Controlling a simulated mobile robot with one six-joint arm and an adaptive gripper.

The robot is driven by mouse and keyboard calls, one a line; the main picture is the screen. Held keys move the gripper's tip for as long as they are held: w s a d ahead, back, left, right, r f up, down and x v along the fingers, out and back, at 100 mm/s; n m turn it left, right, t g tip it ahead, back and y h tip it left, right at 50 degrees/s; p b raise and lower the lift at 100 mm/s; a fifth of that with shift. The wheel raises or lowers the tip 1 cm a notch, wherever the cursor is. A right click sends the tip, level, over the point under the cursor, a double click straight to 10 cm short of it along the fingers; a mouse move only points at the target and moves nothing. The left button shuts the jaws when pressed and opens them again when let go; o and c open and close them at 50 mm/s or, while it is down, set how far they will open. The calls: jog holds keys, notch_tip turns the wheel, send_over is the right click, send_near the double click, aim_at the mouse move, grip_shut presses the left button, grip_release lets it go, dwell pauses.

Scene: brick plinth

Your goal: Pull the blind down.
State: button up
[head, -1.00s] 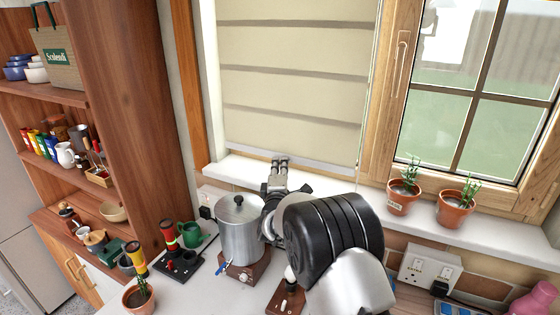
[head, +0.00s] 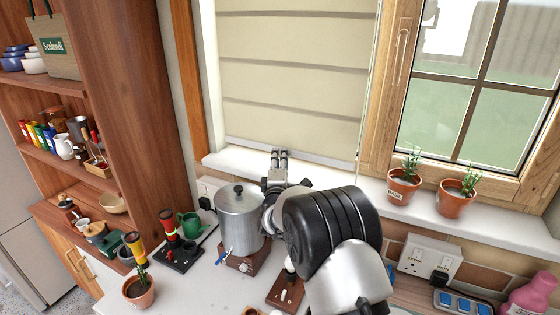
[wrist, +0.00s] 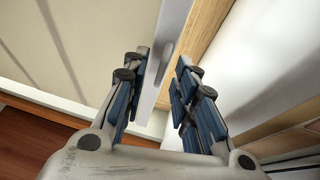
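The beige blind (head: 290,90) with grey cross bands covers the left window pane. Its pale bottom bar (head: 240,144) hangs low, close above the white sill. In the wrist view the blind (wrist: 90,40) fills the upper left, and a white strip (wrist: 171,25), which looks like the bottom bar, runs down between my fingers. A small pale pull tab (wrist: 163,68) shows on it. My gripper (head: 279,153) is at the bar in the head view. In the wrist view my gripper (wrist: 162,65) is open, its fingers on both sides of the strip; contact is not clear.
A metal urn (head: 240,217) stands left of my arm. Two potted plants (head: 403,187) (head: 456,198) stand on the sill (head: 340,182) to the right. A wooden shelf unit (head: 130,100) is at the left. Sockets (head: 430,258) are at the lower right.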

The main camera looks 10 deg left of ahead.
jog(key=s+f, duration=0.1)
jog(key=s, duration=1.1)
jog(key=shift+d+f, duration=0.25)
jog(key=shift+d, duration=0.05)
jog(key=s+d+r+m+g+y, duration=0.1)
jog(key=s+d+r+m+g, duration=0.55)
jog(key=s+d+m, duration=0.2)
jog(key=s+d+f+m+g, duration=0.1)
jog(key=s+d+m+g, duration=0.1)
jog(key=s, duration=0.9)
jog(key=s+d+f+m+g+h, duration=0.1)
jog(key=s+d+m+g, duration=0.2)
jog(key=s, duration=0.8)
jog(key=s+d+f+m+g+h, duration=0.1)
jog(key=s+d+m+g, duration=0.2)
jog(key=s, duration=0.9)
jog(key=d+m, duration=0.2)
jog(key=d, duration=0.2)
jog(key=shift+d+f, duration=0.4)
jog(key=shift+m, duration=0.25)
